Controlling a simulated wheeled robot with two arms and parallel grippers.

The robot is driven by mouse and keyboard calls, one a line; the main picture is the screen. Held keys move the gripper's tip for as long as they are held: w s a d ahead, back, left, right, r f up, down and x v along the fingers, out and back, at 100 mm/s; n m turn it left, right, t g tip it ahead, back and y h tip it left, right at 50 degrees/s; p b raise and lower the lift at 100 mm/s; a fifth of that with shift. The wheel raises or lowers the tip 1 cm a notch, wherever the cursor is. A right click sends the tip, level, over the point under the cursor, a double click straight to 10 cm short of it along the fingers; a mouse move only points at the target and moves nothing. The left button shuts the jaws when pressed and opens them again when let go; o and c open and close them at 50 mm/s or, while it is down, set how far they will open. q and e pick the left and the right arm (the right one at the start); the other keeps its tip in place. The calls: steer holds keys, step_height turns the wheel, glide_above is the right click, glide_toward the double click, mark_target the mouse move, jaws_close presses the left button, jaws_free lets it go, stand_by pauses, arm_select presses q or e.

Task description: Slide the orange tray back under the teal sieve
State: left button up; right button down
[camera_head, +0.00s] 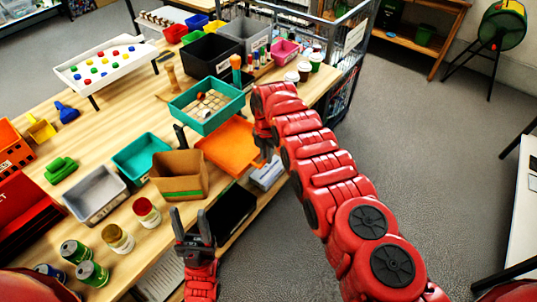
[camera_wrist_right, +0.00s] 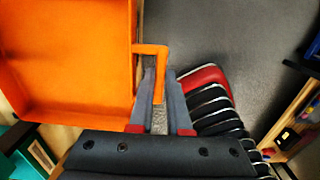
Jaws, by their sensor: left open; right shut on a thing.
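The orange tray (camera_head: 230,148) lies at the table's right edge, sticking out toward the front right from the teal sieve (camera_head: 224,115). I cannot tell how much of it lies under the sieve. The sieve holds small pieces on its mesh. My right gripper (camera_head: 266,150) is at the tray's outer side. In the right wrist view the tray (camera_wrist_right: 75,60) fills the left, and its orange handle (camera_wrist_right: 152,48) sits between the fingers of my right gripper (camera_wrist_right: 160,90), shut on it. My left gripper (camera_head: 189,222) is open and empty, in front of the cardboard box.
The cardboard box (camera_head: 180,180) and a teal bin (camera_head: 141,157) stand left of the tray. Several cans stand at the front, including a red-topped one (camera_head: 146,211). Black and grey bins (camera_head: 209,55) stand behind the sieve. Open floor (camera_head: 420,150) lies right.

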steer(key=c, duration=0.8)
jaws_free()
steer(key=shift+d, duration=0.2)
steer(key=shift+a, duration=0.1)
steer(key=shift+r, duration=0.1)
